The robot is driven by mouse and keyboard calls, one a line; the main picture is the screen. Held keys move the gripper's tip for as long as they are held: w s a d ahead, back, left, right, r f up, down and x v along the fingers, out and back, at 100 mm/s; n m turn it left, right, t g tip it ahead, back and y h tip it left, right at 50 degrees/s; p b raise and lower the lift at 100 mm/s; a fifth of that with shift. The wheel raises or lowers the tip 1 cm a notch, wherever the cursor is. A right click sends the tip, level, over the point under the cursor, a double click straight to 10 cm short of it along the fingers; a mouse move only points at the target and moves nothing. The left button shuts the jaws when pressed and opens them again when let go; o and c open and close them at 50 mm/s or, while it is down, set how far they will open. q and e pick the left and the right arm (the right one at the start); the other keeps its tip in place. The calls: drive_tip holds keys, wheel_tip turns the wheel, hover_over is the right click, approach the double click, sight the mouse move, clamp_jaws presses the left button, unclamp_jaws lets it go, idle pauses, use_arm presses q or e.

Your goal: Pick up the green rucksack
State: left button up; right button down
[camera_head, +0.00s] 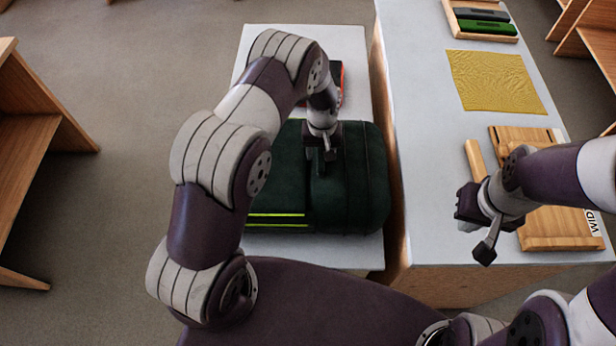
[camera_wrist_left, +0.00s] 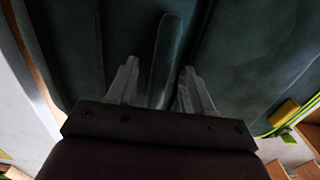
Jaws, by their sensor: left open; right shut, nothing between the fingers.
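The green rucksack (camera_head: 358,190) lies on a low white table (camera_head: 346,255), with bright yellow-green stripes at its left front. It fills most of the left wrist view (camera_wrist_left: 250,60). My left gripper (camera_head: 322,152) is over the top of the rucksack, pointing down. In the left wrist view its open fingers (camera_wrist_left: 158,78) stand on either side of the rucksack's raised dark green handle (camera_wrist_left: 166,50). I cannot tell whether they touch it. My right gripper (camera_head: 474,228) is shut and empty, over the right-hand table's front part, away from the rucksack.
The long right-hand table (camera_head: 425,110) holds a yellow cloth (camera_head: 495,80), a wooden tray (camera_head: 450,18) with a green and a dark item, and wooden pieces (camera_head: 560,230) near my right arm. A dark orange-edged object (camera_head: 341,82) lies behind the rucksack. Wooden furniture (camera_head: 40,110) stands left.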

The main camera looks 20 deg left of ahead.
use_arm(q)
drive_tip(key=shift+f, duration=0.25)
idle(0.4)
clamp_jaws()
idle(1.2)
drive_tip(key=shift+w+r, duration=0.15)
drive_tip(key=shift+r, duration=0.1)
